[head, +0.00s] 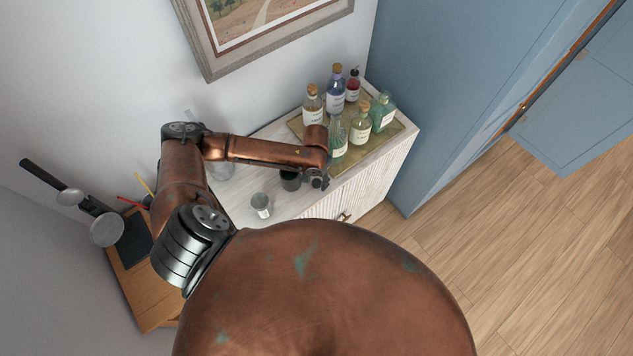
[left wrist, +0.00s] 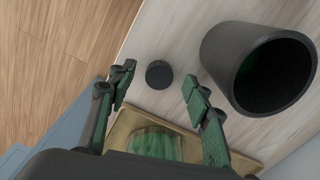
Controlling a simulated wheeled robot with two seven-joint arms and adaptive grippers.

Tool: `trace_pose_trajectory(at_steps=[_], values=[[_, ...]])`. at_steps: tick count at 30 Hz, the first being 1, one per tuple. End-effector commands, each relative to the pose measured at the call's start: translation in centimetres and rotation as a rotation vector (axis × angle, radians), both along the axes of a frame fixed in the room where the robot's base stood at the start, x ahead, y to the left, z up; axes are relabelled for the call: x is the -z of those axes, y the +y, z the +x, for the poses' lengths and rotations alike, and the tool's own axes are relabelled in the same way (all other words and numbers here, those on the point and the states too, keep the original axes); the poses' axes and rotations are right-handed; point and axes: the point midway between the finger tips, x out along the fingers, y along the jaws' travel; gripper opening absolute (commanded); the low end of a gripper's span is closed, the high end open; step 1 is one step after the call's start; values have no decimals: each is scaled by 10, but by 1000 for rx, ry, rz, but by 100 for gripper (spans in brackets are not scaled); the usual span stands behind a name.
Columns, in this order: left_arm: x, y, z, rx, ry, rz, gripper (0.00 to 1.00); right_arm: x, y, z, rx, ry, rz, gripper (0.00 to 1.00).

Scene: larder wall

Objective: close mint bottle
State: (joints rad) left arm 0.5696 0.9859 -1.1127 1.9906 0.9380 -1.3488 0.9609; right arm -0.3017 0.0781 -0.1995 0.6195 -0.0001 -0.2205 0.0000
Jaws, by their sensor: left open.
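A green bottle (head: 338,148) with a pale label stands on the tray, just behind my left forearm; its top is partly hard to make out. In the left wrist view a green glass bottle (left wrist: 155,143) shows low in the picture, partly hidden by my gripper body. A small round black cap (left wrist: 158,75) lies on the pale wooden top. My left gripper (left wrist: 156,84) is open, its two fingers on either side of the cap in the picture and apart from it. In the head view the gripper (head: 319,182) is small, at the cabinet's front edge. My right gripper is not in view.
A dark cup (left wrist: 262,70) stands close beside the right finger; it also shows in the head view (head: 290,181). A grey cup (head: 261,206) stands nearer. Several other bottles, including a purple one (head: 336,92), crowd the tray (head: 400,127). The cabinet top's front edge is close.

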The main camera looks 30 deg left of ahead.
Motion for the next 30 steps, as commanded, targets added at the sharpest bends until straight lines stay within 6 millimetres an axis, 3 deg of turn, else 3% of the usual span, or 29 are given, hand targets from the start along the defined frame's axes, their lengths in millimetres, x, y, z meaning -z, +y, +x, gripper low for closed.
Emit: trace_pose_trajectory(at_steps=[4, 14, 27, 30], values=[[12, 0, -1, 0, 1, 1, 46, -1, 2, 2, 0, -2, 1, 75], [13, 0, -1, 0, 1, 0, 46, -1, 1, 2, 0, -3, 1, 75], [13, 0, -1, 0, 0, 0, 16, -1, -3, 2, -2, -3, -3, 75], [13, 0, -1, 0, 0, 1, 15, -1, -4, 2, -3, -2, -4, 75]])
